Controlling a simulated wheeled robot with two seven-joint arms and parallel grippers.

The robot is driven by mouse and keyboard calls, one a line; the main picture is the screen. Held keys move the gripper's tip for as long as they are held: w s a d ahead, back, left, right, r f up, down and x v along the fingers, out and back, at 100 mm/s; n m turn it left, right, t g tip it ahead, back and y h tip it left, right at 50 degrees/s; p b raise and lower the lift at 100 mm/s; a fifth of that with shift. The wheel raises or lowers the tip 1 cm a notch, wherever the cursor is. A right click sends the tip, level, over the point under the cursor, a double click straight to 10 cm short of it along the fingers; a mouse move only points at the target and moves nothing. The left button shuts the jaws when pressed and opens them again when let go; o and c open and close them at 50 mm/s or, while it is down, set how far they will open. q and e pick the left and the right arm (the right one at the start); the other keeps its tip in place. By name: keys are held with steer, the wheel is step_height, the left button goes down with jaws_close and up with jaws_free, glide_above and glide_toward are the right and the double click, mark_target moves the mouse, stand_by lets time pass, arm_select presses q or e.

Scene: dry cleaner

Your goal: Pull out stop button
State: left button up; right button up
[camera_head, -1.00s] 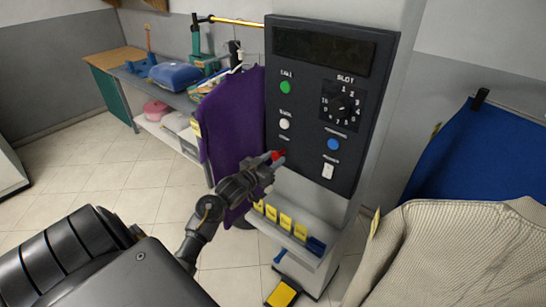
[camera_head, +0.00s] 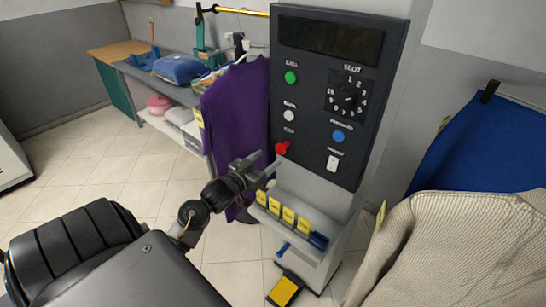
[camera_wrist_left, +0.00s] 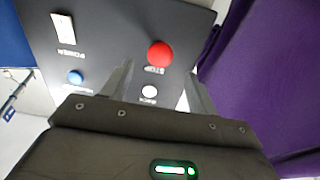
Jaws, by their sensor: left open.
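The red stop button (camera_head: 282,148) is on the lower left of the dark control panel (camera_head: 310,170). In the left wrist view the round red stop button (camera_wrist_left: 160,54) shows beside a "STOP" label, past the fingertips. My left gripper (camera_head: 266,162) is open and empty, just below and left of the button and apart from it. In the left wrist view the two fingers of the left gripper (camera_wrist_left: 158,80) stand apart with nothing between them. My right gripper is not in view.
The panel also holds a green button (camera_head: 291,77), a white button (camera_head: 289,115), a blue button (camera_head: 338,136), a white power switch (camera_head: 333,162) and a slot dial (camera_head: 347,97). Purple clothing (camera_head: 235,120) hangs close on the left. A ledge with yellow tags (camera_head: 289,215) is below.

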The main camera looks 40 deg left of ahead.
arm_select(q)
steer(key=s+b, duration=0.1)
steer(key=s, duration=0.4)
stand_by(0.5)
step_height(320, 180, down, 21)
steer(key=s+a+g+y, duration=0.1)
steer(key=a+g+y, duration=0.1)
steer(key=a+g, duration=0.15)
steer(key=s+d+f+g, duration=0.2)
steer(key=s+f, duration=0.2)
steer(key=f, duration=0.5)
steer(key=s+d+f+g, duration=0.3)
steer(key=s+f, duration=0.1)
steer(key=f, duration=0.5)
steer(key=s+d+f+m+g+h+b, duration=0.15)
steer(key=s+d+f+g, duration=0.4)
steer(key=s+f, duration=0.8)
steer(key=s+d+f+g, duration=0.1)
steer(key=s+d+f, duration=0.2)
steer(key=s, duration=0.3)
steer(key=s+d+f+g, duration=0.1)
steer(key=s+d+f, duration=0.2)
steer(key=s, duration=0.3)
steer(key=s+d+f+m+g, duration=0.1)
steer(key=s+d+f, duration=0.2)
steer(key=s+d, duration=0.2)
steer(key=shift+s+h, duration=0.45)
steer(key=shift+s, duration=0.25)
